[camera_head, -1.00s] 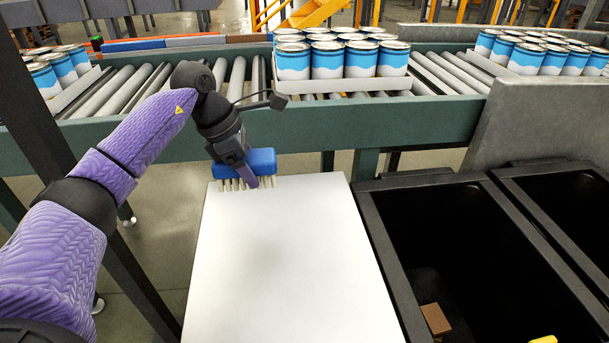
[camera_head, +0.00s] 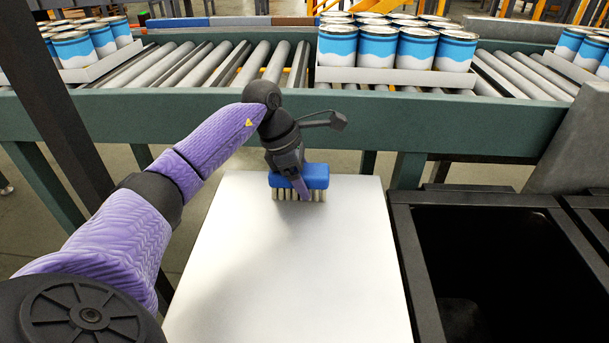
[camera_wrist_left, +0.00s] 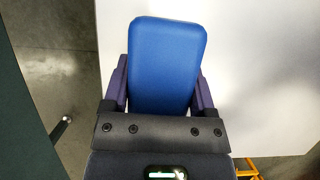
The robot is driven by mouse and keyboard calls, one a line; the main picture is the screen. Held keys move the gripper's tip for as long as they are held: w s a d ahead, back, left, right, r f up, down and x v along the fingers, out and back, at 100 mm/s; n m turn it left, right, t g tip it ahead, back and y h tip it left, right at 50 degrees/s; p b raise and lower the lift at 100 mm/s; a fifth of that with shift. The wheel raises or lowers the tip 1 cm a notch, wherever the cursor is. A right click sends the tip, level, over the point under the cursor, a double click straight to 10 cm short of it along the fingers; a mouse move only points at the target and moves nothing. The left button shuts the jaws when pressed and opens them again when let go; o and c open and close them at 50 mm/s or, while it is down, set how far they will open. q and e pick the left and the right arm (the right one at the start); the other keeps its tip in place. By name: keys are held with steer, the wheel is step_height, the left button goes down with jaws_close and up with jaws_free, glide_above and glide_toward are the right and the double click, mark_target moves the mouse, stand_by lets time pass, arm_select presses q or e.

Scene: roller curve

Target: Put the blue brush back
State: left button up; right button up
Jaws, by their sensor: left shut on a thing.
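The blue brush (camera_head: 318,176) has a blue block and pale bristles that point down. It is at the far part of the white tabletop (camera_head: 290,265). My left gripper (camera_head: 300,186) is shut on the brush from above. In the left wrist view the blue block (camera_wrist_left: 166,65) sits between the two purple fingers of my gripper (camera_wrist_left: 160,88). I cannot tell whether the bristles touch the tabletop or hang just above it. My right gripper is not in view.
A roller conveyor (camera_head: 220,68) with a green frame (camera_head: 250,118) runs behind the table. Trays of blue and white cans (camera_head: 378,46) stand on it. A dark open bin (camera_head: 475,260) is right of the table. The tabletop's near part is clear.

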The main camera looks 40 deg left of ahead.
arm_select(q)
steer(key=o, duration=1)
steer(key=shift+c, duration=0.2)
steer(key=shift+o, duration=0.8)
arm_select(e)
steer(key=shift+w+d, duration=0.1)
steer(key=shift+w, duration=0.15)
arm_select(q)
steer(key=shift+r, duration=0.3)
steer(key=p+v, duration=0.5)
steer(key=v, duration=0.6)
steer(key=shift+s+a+r, duration=0.1)
steer(key=shift+r, duration=0.1)
steer(key=shift+s+r, duration=0.1)
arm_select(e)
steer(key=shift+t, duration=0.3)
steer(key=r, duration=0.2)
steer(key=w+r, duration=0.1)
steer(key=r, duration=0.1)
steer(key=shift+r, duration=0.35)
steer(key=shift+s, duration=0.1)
